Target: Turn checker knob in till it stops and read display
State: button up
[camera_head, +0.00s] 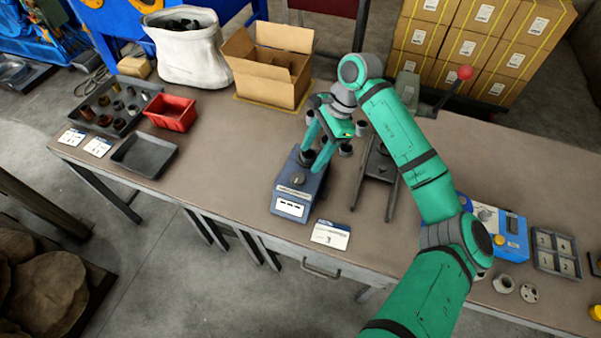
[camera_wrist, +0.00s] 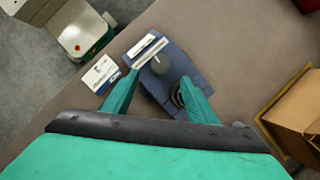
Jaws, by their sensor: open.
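A dark blue bench device (camera_head: 284,195) with a white front panel showing short dark marks (camera_head: 290,208) stands near the table's front edge; the marks are too small to read. It also shows in the wrist view (camera_wrist: 152,84). A round grey knob-like part (camera_wrist: 160,64) sits on its top, with a dark ringed part (camera_wrist: 177,96) beside the right finger. My gripper (camera_head: 314,158) is open above the device, its fingers apart and pointing down, with nothing visibly held. In the wrist view my gripper (camera_wrist: 159,78) spans the device. Whether a finger touches it cannot be told.
A second, lighter blue device (camera_head: 500,225) with a small display and yellow button stands right of my arm. A dark rail fixture (camera_head: 378,167) is close right of my gripper. A cardboard box (camera_head: 268,75) stands behind. A white card (camera_head: 331,234) lies in front.

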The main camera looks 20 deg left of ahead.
aim_at(298, 177)
jog(key=x, duration=0.9)
jog(key=shift+s+a+f, duration=0.1)
jog(key=shift+a+f, duration=0.1)
jog(key=c, duration=1)
